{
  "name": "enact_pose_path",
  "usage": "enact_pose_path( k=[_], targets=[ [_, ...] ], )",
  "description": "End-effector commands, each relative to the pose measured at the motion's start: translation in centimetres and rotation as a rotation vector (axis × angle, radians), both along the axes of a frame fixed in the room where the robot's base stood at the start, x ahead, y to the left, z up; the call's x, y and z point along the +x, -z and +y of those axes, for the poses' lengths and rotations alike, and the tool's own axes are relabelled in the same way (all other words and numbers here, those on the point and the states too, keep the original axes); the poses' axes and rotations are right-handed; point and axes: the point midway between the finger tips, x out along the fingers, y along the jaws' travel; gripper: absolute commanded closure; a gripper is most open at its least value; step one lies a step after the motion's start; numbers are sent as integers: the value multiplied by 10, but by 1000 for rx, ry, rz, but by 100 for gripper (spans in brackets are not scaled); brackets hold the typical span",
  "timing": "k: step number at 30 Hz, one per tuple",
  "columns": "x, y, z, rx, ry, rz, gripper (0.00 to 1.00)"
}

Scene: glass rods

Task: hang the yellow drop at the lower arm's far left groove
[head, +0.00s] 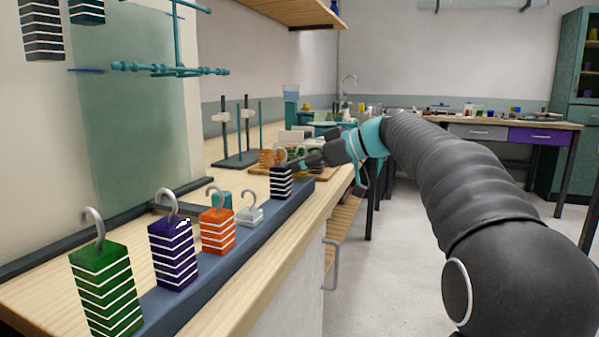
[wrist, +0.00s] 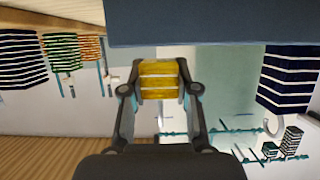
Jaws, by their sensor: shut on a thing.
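My gripper (head: 297,162) is at the far end of the blue-grey rail, by a dark blue striped block. In the wrist view my gripper (wrist: 162,88) is shut on the yellow drop (wrist: 162,76), a yellow block with white stripes between its two fingertips. I cannot make out the yellow drop in the head view; my gripper or the dark blue block hides it. The teal lower arm (head: 170,69), with knobs and grooves along it, is on the hanging stand at the upper left. Its far left end is well apart from my gripper.
Hooked blocks stand along the rail (head: 215,268): green (head: 104,290), purple (head: 173,254), orange (head: 217,232), a small pale one (head: 250,216) and dark blue (head: 281,183). Dark striped blocks (head: 42,32) hang at the upper left. A shelf (head: 275,14) overhangs the counter.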

Motion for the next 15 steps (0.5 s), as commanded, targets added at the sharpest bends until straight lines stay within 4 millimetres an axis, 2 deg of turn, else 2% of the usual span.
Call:
enact_pose_path(
  k=[3,15],
  targets=[
    [0,9,0,1,1,-1,100],
    [0,13,0,-1,1,-1,100]
  ],
)
